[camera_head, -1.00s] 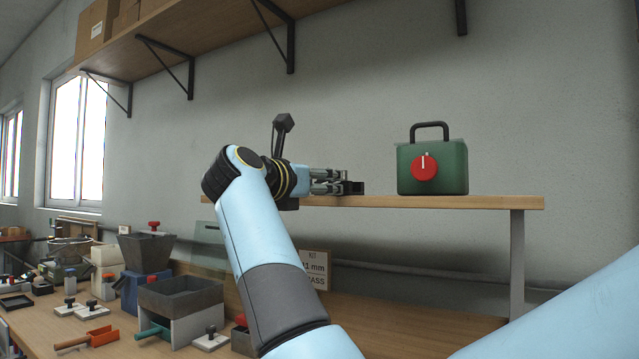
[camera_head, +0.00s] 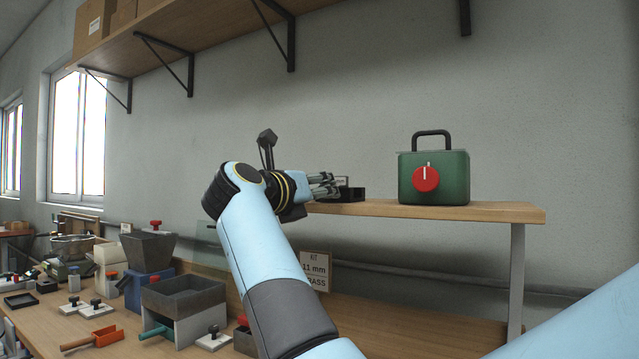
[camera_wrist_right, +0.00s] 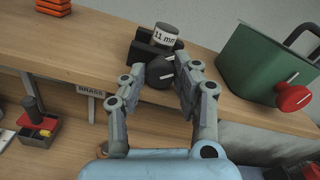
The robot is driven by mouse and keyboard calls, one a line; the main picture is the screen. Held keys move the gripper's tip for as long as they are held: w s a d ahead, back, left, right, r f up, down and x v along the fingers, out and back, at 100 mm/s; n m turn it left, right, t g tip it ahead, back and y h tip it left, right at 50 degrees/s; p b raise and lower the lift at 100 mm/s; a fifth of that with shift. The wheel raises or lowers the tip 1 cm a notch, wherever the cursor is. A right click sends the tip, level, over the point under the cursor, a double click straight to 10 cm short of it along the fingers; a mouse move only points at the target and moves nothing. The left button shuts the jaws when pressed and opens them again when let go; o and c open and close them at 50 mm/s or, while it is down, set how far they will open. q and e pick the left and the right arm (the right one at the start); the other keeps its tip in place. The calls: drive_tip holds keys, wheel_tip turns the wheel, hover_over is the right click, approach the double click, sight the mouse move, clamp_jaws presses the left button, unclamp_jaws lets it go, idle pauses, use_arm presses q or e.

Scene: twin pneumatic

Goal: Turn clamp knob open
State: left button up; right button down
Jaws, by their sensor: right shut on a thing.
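My right gripper (camera_head: 328,184) is at the left end of the raised shelf, beside the black clamp (camera_head: 350,193). In the right wrist view, the right gripper (camera_wrist_right: 163,82) has its two fingers on either side of the round black clamp knob (camera_wrist_right: 159,72) and is shut on it. The knob carries a pale line mark. Behind it is the black clamp body (camera_wrist_right: 150,50), with a grey cylinder labelled 11 mm (camera_wrist_right: 166,37) in it. The fingers hide part of the knob. My left gripper is not in view.
A green box with a red knob (camera_head: 426,180) and a handle stands to the right on the shelf (camera_head: 480,211); it also shows in the wrist view (camera_wrist_right: 250,65). A kit sign (camera_head: 314,271) hangs below. Bins and scoops crowd the lower bench at left.

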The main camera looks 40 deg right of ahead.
drive_tip(key=c, duration=1)
unclamp_jaws()
wheel_tip(320, 180, up, 10)
drive_tip(key=shift+r, duration=0.1)
